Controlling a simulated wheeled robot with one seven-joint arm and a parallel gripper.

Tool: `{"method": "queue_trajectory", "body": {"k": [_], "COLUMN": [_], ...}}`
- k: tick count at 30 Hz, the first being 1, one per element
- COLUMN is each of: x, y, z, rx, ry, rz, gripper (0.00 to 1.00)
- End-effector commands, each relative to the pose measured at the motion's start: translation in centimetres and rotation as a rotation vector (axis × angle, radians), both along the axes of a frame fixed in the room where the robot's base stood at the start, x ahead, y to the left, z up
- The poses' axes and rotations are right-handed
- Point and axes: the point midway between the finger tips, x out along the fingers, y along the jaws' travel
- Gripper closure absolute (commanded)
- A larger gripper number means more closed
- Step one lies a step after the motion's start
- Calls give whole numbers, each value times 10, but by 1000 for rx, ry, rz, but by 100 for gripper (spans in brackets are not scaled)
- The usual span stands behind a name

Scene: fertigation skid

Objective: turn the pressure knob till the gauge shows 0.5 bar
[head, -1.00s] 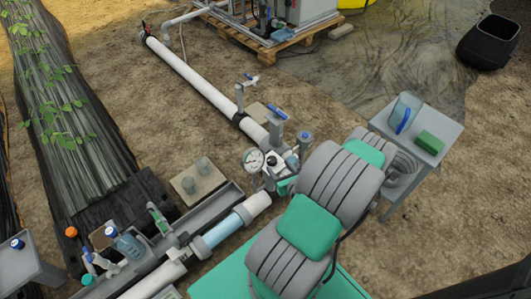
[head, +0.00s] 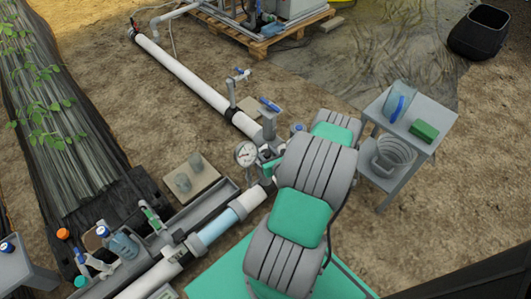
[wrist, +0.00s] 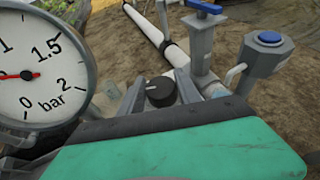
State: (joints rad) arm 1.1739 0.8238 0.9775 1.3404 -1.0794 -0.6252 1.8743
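The black pressure knob (wrist: 160,91) shows in the middle of the wrist view. My gripper (wrist: 161,76) has its two grey fingers apart, one on each side of the knob; I cannot tell whether they touch it. The white round pressure gauge (wrist: 45,65) is at the left of the wrist view, partly cut off. Its red needle points left, between 0 and 1; the mark there is out of frame. In the head view the gauge (head: 246,154) stands left of my arm, its reading too small to tell. My arm hides the knob and fingers there.
A blue-handled valve (wrist: 202,40) and a blue-capped fitting (wrist: 265,52) stand close behind the knob to the right. A white pipe (head: 190,80) runs to the back left. A grey side table (head: 440,125) with a green box stands to the right.

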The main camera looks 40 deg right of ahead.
Motion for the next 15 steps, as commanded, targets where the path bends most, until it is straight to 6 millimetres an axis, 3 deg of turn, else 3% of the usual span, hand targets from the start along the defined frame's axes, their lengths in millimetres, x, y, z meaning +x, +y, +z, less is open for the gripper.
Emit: {"method": "queue_trajectory", "body": {"k": [15], "x": [0], "y": [0], "z": [0], "rx": [0], "ry": [0], "rz": [0], "gripper": [100]}}
